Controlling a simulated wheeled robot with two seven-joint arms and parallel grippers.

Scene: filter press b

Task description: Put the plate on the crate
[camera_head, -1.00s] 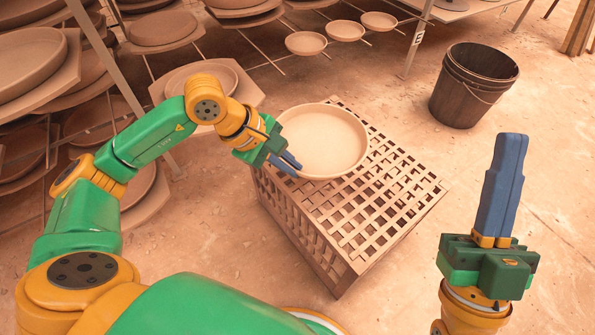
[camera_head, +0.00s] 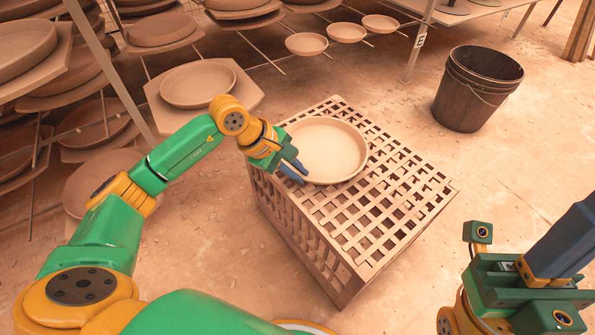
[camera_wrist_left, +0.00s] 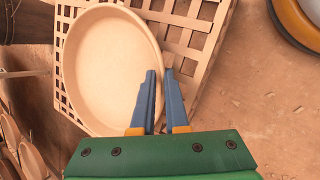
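The plate (camera_head: 330,148) is a round, shallow clay-coloured dish over the far left part of the slatted crate's top (camera_head: 395,205). It looks level; whether it touches the slats is hard to tell. My left gripper (camera_head: 293,171) is at the plate's near left rim. In the left wrist view, its blue fingers (camera_wrist_left: 160,85) are close together with the rim of the plate (camera_wrist_left: 110,65) between them, one finger inside and one outside. The crate's lattice (camera_wrist_left: 190,22) shows beside the plate there. My right gripper (camera_head: 568,240) is empty at the lower right, its blue fingers together and partly cut off by the frame.
A dark bucket (camera_head: 477,88) stands on the floor behind the crate to the right. Racks at the left and back hold many similar plates, one on a board (camera_head: 198,85) just left of the crate. The crate's right and near top is bare.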

